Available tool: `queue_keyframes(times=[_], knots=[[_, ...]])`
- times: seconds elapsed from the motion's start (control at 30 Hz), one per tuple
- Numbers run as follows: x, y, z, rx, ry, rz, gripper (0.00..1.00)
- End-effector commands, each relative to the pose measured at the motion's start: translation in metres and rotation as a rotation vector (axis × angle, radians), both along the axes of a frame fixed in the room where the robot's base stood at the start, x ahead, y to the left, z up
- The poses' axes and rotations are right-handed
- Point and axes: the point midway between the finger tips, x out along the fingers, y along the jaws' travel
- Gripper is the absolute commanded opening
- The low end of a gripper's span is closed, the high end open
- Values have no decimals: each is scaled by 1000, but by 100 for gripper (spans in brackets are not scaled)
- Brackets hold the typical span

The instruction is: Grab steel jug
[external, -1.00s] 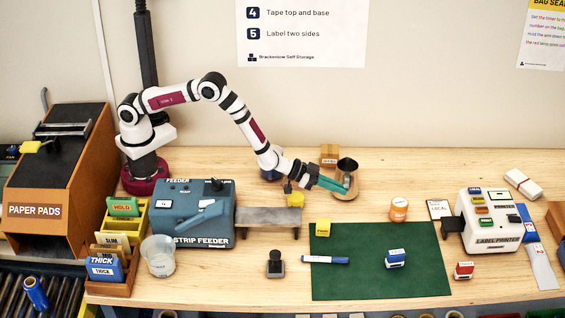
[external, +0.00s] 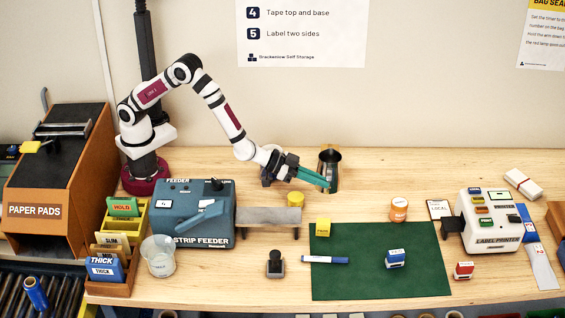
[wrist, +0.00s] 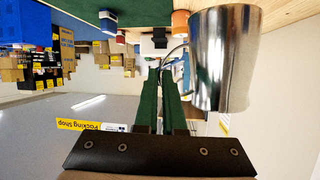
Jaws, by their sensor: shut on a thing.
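The steel jug (external: 333,180) appears about upright at the back of the bench, with its shiny side reflecting the surroundings. It also fills the right of the wrist view (wrist: 218,60). My gripper (external: 327,184) reaches it from the left with its green fingers. In the wrist view the fingers (wrist: 168,72) run close together beside the jug, at its thin curved handle. They are shut on the jug; the exact contact is small and partly hidden. Whether the jug's base is clear of the bench is hard to tell.
A grey raised stand (external: 268,216) with a yellow piece (external: 295,199) is left of the jug. A green mat (external: 370,275) with a marker (external: 326,260) and stamps lies in front. An orange pot (external: 398,210) and label printer (external: 492,222) stand right. Bare bench lies between jug and pot.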

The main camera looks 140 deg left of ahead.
Motion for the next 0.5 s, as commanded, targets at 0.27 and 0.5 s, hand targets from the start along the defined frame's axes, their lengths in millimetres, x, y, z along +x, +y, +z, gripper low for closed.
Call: queue_keyframes(times=[0.27,0.5], knots=[[1,-19,12,1,-3,-1,0],[1,-24,15,1,-2,0,0]])
